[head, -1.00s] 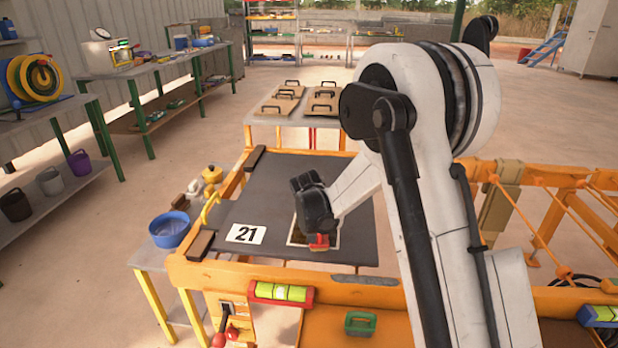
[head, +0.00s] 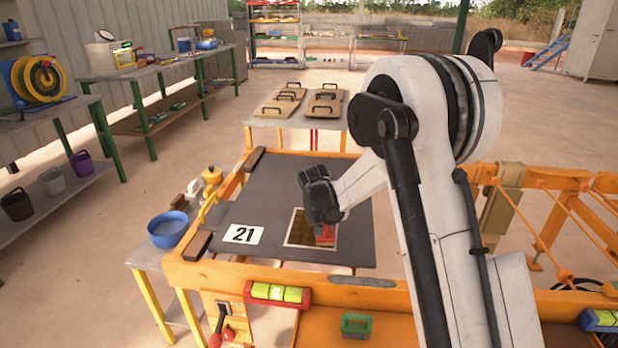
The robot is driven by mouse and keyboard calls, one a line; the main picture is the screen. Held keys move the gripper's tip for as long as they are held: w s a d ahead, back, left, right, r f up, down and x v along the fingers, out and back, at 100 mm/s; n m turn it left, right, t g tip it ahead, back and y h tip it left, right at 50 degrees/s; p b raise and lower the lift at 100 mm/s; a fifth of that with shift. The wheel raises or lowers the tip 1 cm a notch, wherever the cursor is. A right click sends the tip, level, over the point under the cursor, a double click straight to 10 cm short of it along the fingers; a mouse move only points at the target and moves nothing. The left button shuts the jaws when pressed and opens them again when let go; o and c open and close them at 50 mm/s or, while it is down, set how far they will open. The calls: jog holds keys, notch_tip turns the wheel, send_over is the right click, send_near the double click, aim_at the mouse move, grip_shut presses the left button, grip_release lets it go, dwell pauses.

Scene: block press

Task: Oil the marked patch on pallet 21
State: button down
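The pallet (head: 285,187) is a dark grey board lying in the orange frame, with a white card reading 21 (head: 243,235) at its near left. The marked patch (head: 302,231) is a white-outlined square to the right of the card. Its visible inside is dark brown, darker at the upper left. My gripper (head: 324,221) points down over the right part of the patch. It is shut on a small red tool (head: 325,235), whose lower end appears to be at the patch surface. The fingertips and the patch's upper right are partly hidden by my gripper.
A blue bowl (head: 168,229) and a yellow pot (head: 212,175) stand on a side table at left. Handled boards (head: 325,103) rest on a table behind.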

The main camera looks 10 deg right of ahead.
jog(key=shift+w+d+b, duration=0.1)
jog(key=shift+w+d, duration=0.6)
jog(key=shift+w, duration=1.6)
jog(key=shift+w+d+b, duration=0.1)
jog(key=shift+w+d, duration=0.65)
jog(key=shift+w, duration=1.55)
jog(key=shift+w+d+b, duration=0.1)
jog(key=shift+w+d, duration=0.6)
jog(key=shift+w, duration=1.6)
notch_tip(320, 180, up, 9)
jog(key=p, duration=0.3)
jog(key=shift+f, duration=0.15)
jog(key=shift+s, duration=0.1)
